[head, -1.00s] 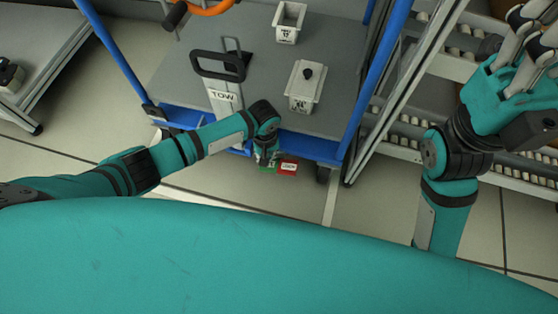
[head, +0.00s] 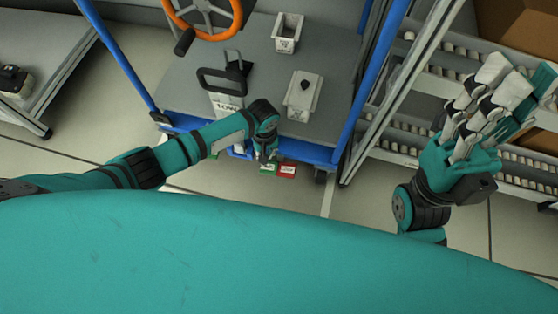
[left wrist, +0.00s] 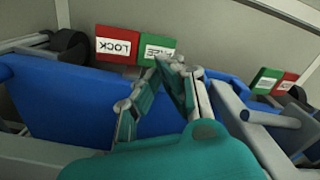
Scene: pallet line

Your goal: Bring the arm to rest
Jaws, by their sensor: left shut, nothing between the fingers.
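My left arm reaches over the front of a grey cart with a blue frame (head: 308,150). Its gripper (head: 266,154) is small and partly hidden in the head view. In the left wrist view the left gripper (left wrist: 172,68) is shut and empty, its tips overlapping the green part of a brake pedal (left wrist: 155,48). The red part marked LOCK (left wrist: 117,46) is beside it. I cannot tell whether the tips touch the pedal. My right gripper (head: 510,92) is raised at the right, its fingers extended, open and empty.
An orange-rimmed wheel (head: 236,14) is behind. Roller racks (head: 440,75) stand at the right. A second green and red pedal (left wrist: 275,81) shows in the wrist view.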

